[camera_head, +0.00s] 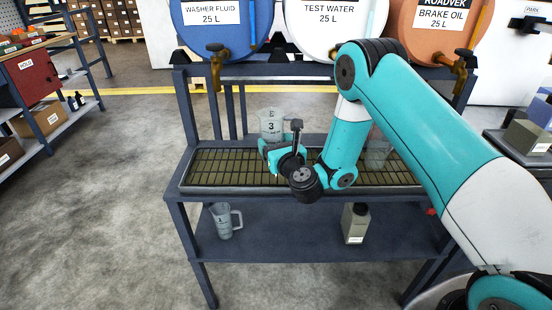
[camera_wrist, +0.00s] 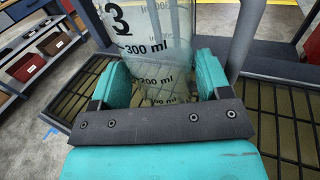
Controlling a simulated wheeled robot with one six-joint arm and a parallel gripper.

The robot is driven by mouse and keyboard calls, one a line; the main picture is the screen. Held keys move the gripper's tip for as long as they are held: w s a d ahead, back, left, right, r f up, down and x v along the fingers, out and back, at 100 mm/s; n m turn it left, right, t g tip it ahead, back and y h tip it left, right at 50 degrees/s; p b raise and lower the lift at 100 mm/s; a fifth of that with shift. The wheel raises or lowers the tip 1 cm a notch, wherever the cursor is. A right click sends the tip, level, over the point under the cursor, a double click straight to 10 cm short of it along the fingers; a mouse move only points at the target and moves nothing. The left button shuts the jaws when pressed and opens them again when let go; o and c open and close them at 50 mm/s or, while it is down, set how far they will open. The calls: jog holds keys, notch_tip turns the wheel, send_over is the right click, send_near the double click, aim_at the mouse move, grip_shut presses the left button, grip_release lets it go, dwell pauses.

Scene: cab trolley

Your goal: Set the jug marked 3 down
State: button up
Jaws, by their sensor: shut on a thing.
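The clear jug marked 3 (camera_head: 270,126) is upright over the left part of the slatted drip tray (camera_head: 215,168), in front of the drums. My gripper (camera_head: 273,149) is shut around its lower body. In the wrist view the jug (camera_wrist: 150,38) stands between the two teal fingers of my gripper (camera_wrist: 160,78), with its "3" and ml marks facing the camera. Its base is hidden by my gripper in the head view, so I cannot tell whether it touches the slats.
Another clear vessel (camera_head: 378,150) stands on the tray, partly behind my arm. A second jug (camera_head: 224,221) and a grey-green can (camera_head: 355,223) are on the lower shelf (camera_head: 290,240). Brass taps (camera_head: 217,65) hang from the drums above. The tray's left end is clear.

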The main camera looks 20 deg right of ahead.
jog(key=shift+f+b, duration=0.4)
jog(key=shift+f, duration=0.7)
jog(key=shift+f, duration=0.1)
jog(key=shift+f, duration=0.15)
jog(key=o, duration=1)
